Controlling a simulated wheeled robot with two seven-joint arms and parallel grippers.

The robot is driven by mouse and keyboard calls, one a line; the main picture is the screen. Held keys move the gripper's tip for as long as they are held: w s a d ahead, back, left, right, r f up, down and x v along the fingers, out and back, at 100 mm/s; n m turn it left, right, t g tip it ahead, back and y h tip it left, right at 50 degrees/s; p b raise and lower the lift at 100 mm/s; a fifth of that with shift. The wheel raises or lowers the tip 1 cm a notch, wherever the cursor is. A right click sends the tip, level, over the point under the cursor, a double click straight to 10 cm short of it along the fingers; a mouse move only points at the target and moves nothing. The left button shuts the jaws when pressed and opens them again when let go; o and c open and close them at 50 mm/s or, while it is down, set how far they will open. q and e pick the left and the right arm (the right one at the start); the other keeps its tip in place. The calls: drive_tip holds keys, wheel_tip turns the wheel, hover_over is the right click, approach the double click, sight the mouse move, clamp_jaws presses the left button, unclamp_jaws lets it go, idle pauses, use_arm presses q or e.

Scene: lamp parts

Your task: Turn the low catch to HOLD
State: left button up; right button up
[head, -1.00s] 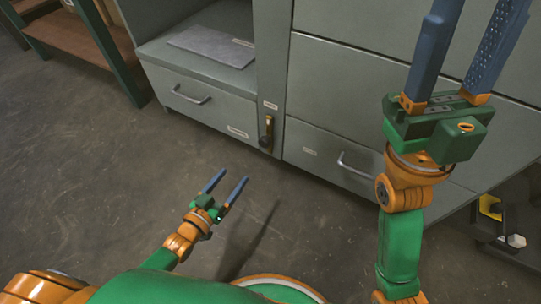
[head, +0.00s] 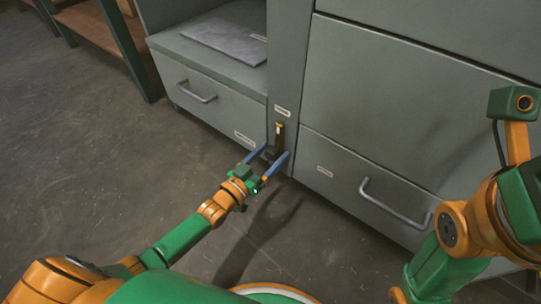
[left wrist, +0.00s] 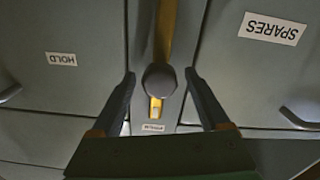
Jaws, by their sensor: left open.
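The low catch (head: 279,134) is on the narrow grey post between the two bottom drawers, with brass upright at its top and a dark lower part. In the left wrist view its dark round knob (left wrist: 158,78) lies between the fingers, apart from both, with brass above and below it. My left gripper (head: 277,152) is open, its fingers one on each side of the catch; its fingertips also show in the left wrist view (left wrist: 160,74). A HOLD label (left wrist: 61,59) is on the left there, a SPARES label (left wrist: 272,28) on the right. My right gripper is out of view.
The left drawer (head: 205,100) and right drawer (head: 350,190) are shut, each with a bar handle. A grey slab (head: 228,38) lies on the shelf above the left drawer. A green-framed shelf stands at far left. The floor before the drawers is clear.

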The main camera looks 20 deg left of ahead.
use_arm(q)
clamp_jaws()
idle(1.3)
